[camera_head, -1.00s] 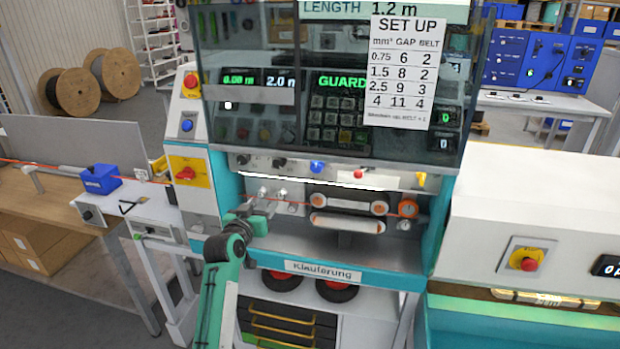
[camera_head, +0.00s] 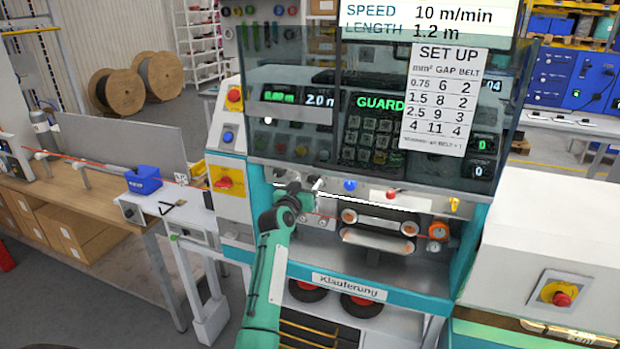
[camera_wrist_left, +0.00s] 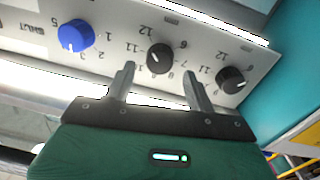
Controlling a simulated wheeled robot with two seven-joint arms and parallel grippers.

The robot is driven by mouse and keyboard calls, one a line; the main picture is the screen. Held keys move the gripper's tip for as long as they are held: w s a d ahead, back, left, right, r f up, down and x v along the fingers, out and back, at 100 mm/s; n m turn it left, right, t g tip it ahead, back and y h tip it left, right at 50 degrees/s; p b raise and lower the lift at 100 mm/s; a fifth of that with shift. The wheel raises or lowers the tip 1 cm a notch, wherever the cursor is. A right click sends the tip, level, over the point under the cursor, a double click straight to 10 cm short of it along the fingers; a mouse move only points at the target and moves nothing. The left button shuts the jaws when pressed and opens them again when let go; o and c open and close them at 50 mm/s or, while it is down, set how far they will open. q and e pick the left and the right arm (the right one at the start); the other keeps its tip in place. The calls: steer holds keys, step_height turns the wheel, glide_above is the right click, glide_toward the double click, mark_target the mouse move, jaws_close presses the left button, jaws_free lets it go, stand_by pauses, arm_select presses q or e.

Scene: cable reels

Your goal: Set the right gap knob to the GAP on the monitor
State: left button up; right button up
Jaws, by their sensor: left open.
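In the left wrist view, seen upside down, two black numbered knobs sit on a white panel. The middle one, next to the blue knob (camera_wrist_left: 75,37), is the right gap knob (camera_wrist_left: 160,58); the other black knob (camera_wrist_left: 231,79) is farther right. My left gripper (camera_wrist_left: 160,72) is open, its fingers on either side of the right gap knob's lower edge. I cannot tell whether they touch it. In the head view my left gripper (camera_head: 306,188) is at the panel and covers that knob. The monitor (camera_head: 430,18) shows SPEED 10 m/min and LENGTH 1.2 m; no GAP line is visible.
A SET UP chart (camera_head: 447,100) hangs on the dark guard (camera_head: 300,110) above the panel. A blue knob (camera_head: 349,185), a red button (camera_head: 391,195) and a yellow knob (camera_head: 454,203) line the panel. Belt rollers (camera_head: 380,226) lie below.

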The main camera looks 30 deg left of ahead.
mark_target(313, 177)
arm_select(q)
steer(key=shift+x, duration=1.35)
steer(key=shift+c, duration=0.4)
steer(key=shift+d, duration=0.1)
steer(key=c, duration=0.9)
